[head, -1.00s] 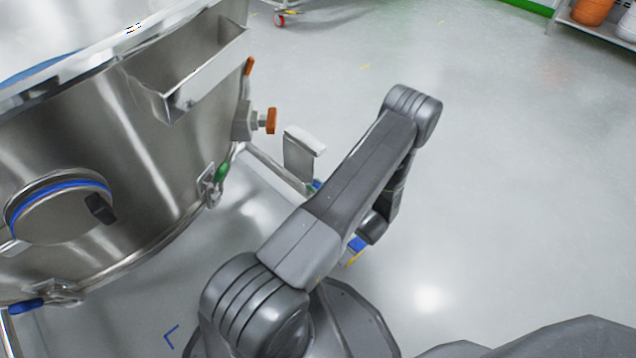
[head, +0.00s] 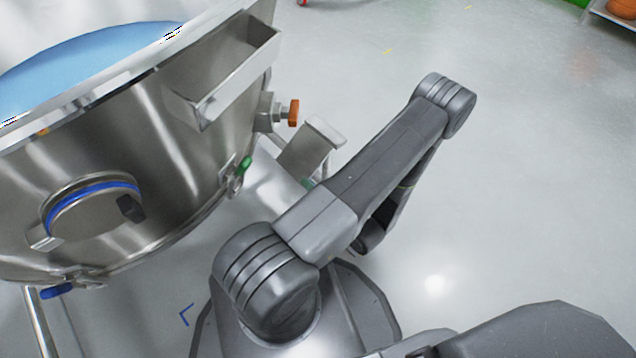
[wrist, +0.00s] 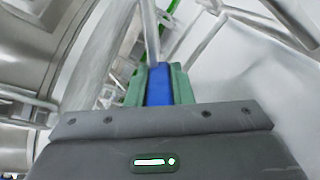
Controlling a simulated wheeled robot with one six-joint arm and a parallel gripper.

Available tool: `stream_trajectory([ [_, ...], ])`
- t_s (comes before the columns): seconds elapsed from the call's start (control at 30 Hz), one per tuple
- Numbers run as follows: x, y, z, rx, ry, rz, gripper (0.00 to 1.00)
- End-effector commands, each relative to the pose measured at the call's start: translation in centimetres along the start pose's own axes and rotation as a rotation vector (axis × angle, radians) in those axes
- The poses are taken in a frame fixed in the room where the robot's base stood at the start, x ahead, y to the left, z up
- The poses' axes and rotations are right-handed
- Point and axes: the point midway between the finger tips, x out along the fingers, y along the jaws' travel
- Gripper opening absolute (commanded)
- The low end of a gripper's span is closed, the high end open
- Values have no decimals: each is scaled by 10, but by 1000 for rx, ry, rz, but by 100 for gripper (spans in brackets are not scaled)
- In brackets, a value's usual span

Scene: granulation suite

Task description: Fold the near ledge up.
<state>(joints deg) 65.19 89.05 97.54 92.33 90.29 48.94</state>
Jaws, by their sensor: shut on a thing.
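A small metal panel with a pale upper lip (head: 303,152), which looks like the near ledge, stands low beside the steel vessel (head: 150,130), tilted. My gripper (wrist: 158,84) has its two green fingers shut on a blue grip (wrist: 159,86), seen in the wrist view. A thin metal bar (wrist: 150,35) rises behind this grip; I cannot tell how it joins the ledge. In the head view my arm hides most of the gripper, and only a bit of green shows below the panel.
The vessel has a steel trough (head: 235,70), an orange knob (head: 293,112), a green-handled clamp (head: 243,166) and a round port with a blue ring (head: 95,190). They lie left of my arm. Open grey floor (head: 540,180) lies to the right.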

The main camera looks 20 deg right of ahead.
Motion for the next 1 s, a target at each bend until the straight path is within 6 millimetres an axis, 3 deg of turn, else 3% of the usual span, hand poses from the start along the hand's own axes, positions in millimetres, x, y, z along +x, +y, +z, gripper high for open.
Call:
stream_trajectory([
  [0.3,0,40,7,291,1,0,0],
  [0.6,0,63,16,494,1,0,0],
  [1.0,0,74,23,483,1,0,0],
])
